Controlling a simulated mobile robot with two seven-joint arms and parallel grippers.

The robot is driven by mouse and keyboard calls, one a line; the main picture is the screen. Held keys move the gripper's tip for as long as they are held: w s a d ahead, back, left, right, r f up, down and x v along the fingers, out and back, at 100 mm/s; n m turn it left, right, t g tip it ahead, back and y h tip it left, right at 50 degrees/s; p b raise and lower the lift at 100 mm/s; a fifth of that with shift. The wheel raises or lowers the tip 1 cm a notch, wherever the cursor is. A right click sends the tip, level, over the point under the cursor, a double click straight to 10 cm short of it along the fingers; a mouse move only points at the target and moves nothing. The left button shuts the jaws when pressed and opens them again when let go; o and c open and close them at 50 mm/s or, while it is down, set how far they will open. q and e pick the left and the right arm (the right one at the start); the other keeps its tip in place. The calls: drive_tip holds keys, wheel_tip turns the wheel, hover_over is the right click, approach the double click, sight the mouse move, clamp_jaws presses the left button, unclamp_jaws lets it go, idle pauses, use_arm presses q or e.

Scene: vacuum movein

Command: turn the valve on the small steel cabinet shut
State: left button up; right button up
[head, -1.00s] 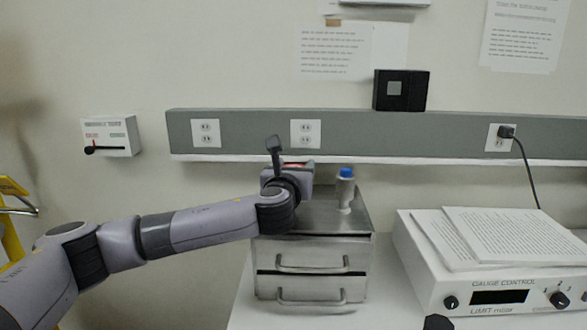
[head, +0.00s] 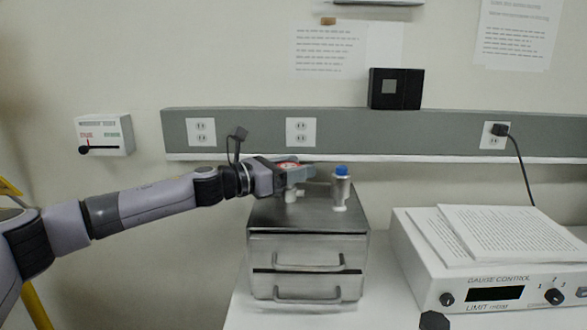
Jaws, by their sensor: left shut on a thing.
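The small steel cabinet (head: 308,252) stands on the white bench, with two drawers with bar handles on its front. A pale post with a blue cap (head: 341,185) stands upright on its top at the right. A second short post, the valve (head: 291,195), stands on the top left of it. My left gripper (head: 302,171) reaches in level from the left and is shut on the upper part of this valve. The gripper hides most of the valve, so its handle angle cannot be told. My right gripper is not in view.
A white gauge control box (head: 401,262) with papers on top stands to the right. A grey outlet rail (head: 360,136) runs along the wall behind. A small switch box (head: 104,134) is on the wall at left. A dark object (head: 434,321) sits at the bottom edge.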

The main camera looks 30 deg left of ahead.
use_arm(q)
drive_tip(key=m+g+h+b, duration=0.1)
drive_tip(key=m+g+h, duration=0.1)
drive_tip(key=m+h, duration=0.1)
drive_tip(key=shift+f+g+h, duration=0.1)
drive_tip(key=shift+g+h, duration=0.3)
drive_tip(key=shift+s+d+m+g+h+b, duration=0.15)
drive_tip(key=shift+m+g+h+b, duration=0.65)
drive_tip(key=shift+g, duration=0.3)
drive_tip(key=shift+s+d+m+g+h+b, duration=0.1)
drive_tip(key=shift+m+g+h+b, duration=0.6)
drive_tip(key=shift+m+g, duration=0.3)
drive_tip(key=shift+g, duration=0.4)
drive_tip(key=o, duration=1)
drive_tip(key=shift+c, duration=0.2)
drive_tip(key=b+v, duration=0.1)
drive_tip(key=v, duration=0.4)
drive_tip(key=shift+s+a+b, duration=0.2)
drive_tip(key=shift+a+b, duration=0.15)
drive_tip(key=shift+b, duration=0.05)
drive_tip(key=shift+s+a, duration=0.3)
drive_tip(key=shift+a, duration=0.3)
